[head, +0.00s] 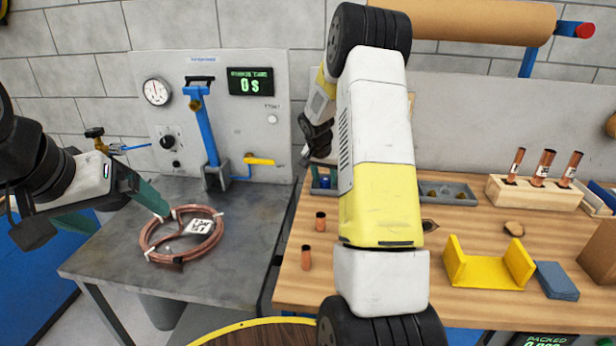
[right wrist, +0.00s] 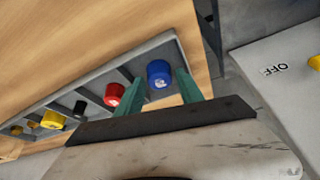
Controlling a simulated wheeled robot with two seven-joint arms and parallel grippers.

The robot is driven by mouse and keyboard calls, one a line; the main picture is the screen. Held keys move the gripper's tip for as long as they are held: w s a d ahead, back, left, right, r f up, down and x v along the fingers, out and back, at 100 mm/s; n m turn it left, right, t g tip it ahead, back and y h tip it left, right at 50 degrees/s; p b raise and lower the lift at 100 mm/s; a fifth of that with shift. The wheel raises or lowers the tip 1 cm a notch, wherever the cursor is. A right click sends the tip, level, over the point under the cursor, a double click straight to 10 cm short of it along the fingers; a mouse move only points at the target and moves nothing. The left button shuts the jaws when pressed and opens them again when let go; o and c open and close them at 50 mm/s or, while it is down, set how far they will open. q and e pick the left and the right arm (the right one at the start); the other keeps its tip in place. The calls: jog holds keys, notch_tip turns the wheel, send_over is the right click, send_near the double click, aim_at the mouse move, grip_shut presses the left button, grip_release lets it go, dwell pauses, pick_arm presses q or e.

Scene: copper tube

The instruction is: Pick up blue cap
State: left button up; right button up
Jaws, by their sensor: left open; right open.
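The blue cap (right wrist: 159,72) stands in the end compartment of a grey divided tray (right wrist: 75,84), in the right wrist view. My right gripper (right wrist: 160,84) is open, with its two green fingers on either side of the cap. I cannot tell whether they touch it. In the head view a small blue spot (head: 325,181) by the tray's left end looks like this cap. My right arm hides much of the tray there. My left gripper (head: 130,214) is open at the copper coil (head: 160,247), one fingertip close to the coil's upper left edge.
A red cap (right wrist: 114,94) stands in the neighbouring compartment, with black and yellow caps further along. A grey panel (right wrist: 285,65) marked OFF is close on the right. Two short copper pieces (head: 320,221) stand on the wooden bench; a yellow bracket (head: 487,270) is right of my arm.

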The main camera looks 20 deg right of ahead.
jog(key=shift+c, duration=0.4)
grip_shut()
jog(key=shift+r, duration=0.1)
